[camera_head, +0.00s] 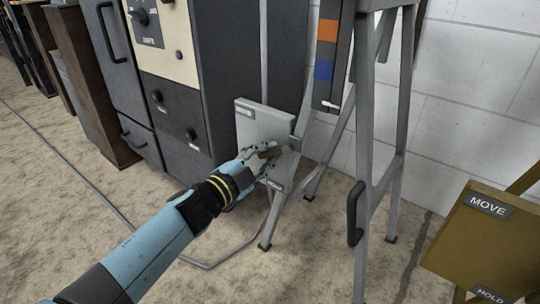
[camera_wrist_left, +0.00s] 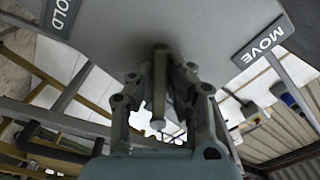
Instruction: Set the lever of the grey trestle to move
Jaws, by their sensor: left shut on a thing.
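The grey trestle (camera_head: 361,150) stands right of centre in the head view, with a pale plate (camera_head: 268,121) on its left side. In the left wrist view a MOVE label (camera_wrist_left: 262,41) is at the right and a partly cut HOLD label (camera_wrist_left: 62,14) at the left. My left gripper (camera_head: 268,153) is in front of the plate, shut on the lever (camera_wrist_left: 159,82), which shows between its fingers in the wrist view. The lever's exact setting is hard to tell. My right gripper is not in view.
A brown board (camera_head: 489,240) with MOVE and HOLD labels stands at the lower right. A dark cabinet with a cream panel (camera_head: 163,42) is behind, left of the trestle. A cable (camera_head: 88,191) lies on the floor. The trestle has a black handle (camera_head: 355,213).

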